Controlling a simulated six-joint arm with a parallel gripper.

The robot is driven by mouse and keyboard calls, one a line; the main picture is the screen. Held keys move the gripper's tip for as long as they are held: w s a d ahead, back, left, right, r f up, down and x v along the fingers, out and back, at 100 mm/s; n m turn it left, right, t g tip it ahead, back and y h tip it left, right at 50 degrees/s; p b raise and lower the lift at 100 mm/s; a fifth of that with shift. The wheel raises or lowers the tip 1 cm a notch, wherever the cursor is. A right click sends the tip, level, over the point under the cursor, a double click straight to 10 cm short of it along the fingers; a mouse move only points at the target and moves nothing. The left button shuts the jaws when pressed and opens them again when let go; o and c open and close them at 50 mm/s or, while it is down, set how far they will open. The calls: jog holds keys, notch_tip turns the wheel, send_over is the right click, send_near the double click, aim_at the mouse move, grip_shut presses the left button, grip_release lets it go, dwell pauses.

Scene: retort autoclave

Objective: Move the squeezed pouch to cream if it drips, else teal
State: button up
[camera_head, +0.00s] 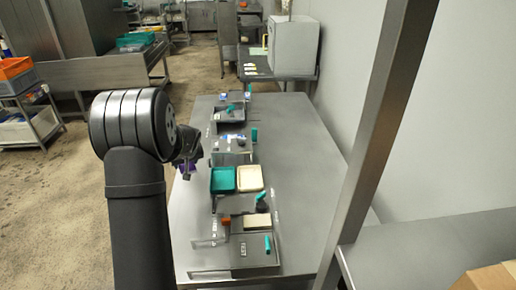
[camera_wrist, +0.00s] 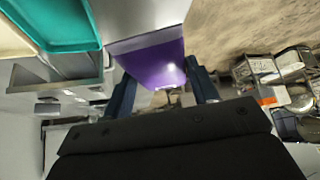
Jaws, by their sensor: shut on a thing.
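A purple pouch (camera_wrist: 150,58) is held between the two fingers of my gripper (camera_wrist: 163,82) in the wrist view. In the wrist view the teal tray (camera_wrist: 60,48) is at upper left, with part of the cream tray (camera_wrist: 12,42) beyond. I cannot make out any drops on the pouch.
A grey metal table (camera_head: 300,160) carries several grey fixtures with teal handles (camera_head: 254,134) in a row before and behind the trays. Its right side is clear. An upright metal post (camera_head: 375,130) stands at the right. A crate cart (camera_head: 25,100) is far left.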

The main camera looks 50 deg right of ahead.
jog(key=s+d+m+g+h, duration=0.1)
jog(key=s+d+m, duration=0.1)
jog(key=s+d, duration=1.2)
jog(key=s+d+m+g+h, duration=0.1)
jog(key=s+d+m, duration=0.1)
jog(key=s+d, duration=1.25)
send_over(269, 160)
jog(key=s+a, duration=0.2)
notch_tip(269, 160, down, 6)
jog(key=shift+w+d+f, duration=0.1)
jog(key=shift+f, duration=1.95)
jog(key=shift+f, duration=0.15)
jog(key=o, duration=1.1)
